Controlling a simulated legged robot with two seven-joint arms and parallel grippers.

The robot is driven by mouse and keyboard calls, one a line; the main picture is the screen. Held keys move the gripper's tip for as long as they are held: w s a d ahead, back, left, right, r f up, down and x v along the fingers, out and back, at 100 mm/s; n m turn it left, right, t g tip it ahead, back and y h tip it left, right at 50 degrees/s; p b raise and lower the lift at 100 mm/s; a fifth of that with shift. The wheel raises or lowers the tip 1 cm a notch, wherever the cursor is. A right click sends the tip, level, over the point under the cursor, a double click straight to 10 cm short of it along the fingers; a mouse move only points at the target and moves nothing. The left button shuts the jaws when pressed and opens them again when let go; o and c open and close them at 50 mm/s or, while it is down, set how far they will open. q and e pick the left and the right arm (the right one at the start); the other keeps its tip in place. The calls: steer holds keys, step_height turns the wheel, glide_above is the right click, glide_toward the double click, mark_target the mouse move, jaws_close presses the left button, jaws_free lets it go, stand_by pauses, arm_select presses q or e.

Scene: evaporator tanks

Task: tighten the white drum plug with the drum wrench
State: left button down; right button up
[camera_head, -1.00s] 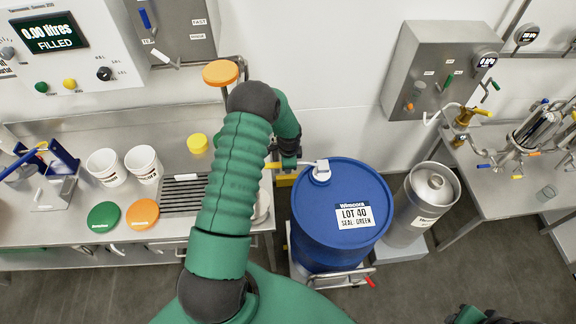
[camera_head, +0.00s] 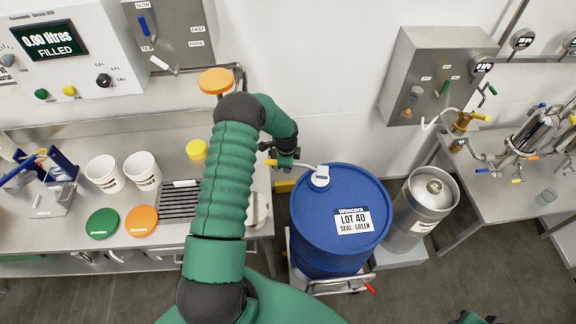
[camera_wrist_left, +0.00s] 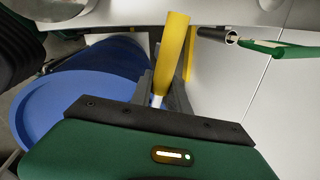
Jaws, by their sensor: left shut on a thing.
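The blue drum (camera_head: 313,238) stands upright to the right of the bench, labelled LOT 40, SEAL: GREEN. A white piece (camera_head: 320,176), the plug or the wrench head over it, sits at the back left of its top; I cannot tell the two apart. The drum wrench (camera_head: 303,166) has a pale shaft running left from there and a yellow handle (camera_wrist_left: 174,52). My left gripper (camera_head: 284,162) is shut on the wrench, just left of the drum's rim. In the left wrist view the drum (camera_wrist_left: 65,110) is at left. My right gripper is not in view.
The bench (camera_head: 60,222) at left holds two white buckets (camera_head: 143,170), a green lid (camera_head: 103,223) and an orange lid (camera_head: 140,220). A steel keg (camera_head: 425,205) stands close right of the drum. A second table (camera_head: 490,205) with glassware is at far right.

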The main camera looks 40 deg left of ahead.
arm_select(q)
steer(key=shift+w+a+f+m, duration=0.15)
steer(key=shift+w+a+m, duration=0.5)
steer(key=shift+a+m, duration=0.05)
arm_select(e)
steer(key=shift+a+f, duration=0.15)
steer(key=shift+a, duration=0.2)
arm_select(q)
steer(key=shift+w+m+h+b, duration=0.3)
steer(key=shift+w+m+b, duration=0.25)
steer(key=shift+w+m, duration=0.1)
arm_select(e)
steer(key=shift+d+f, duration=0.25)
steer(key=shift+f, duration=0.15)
arm_select(q)
steer(key=shift+s+n, duration=0.3)
steer(key=shift+n, duration=0.05)
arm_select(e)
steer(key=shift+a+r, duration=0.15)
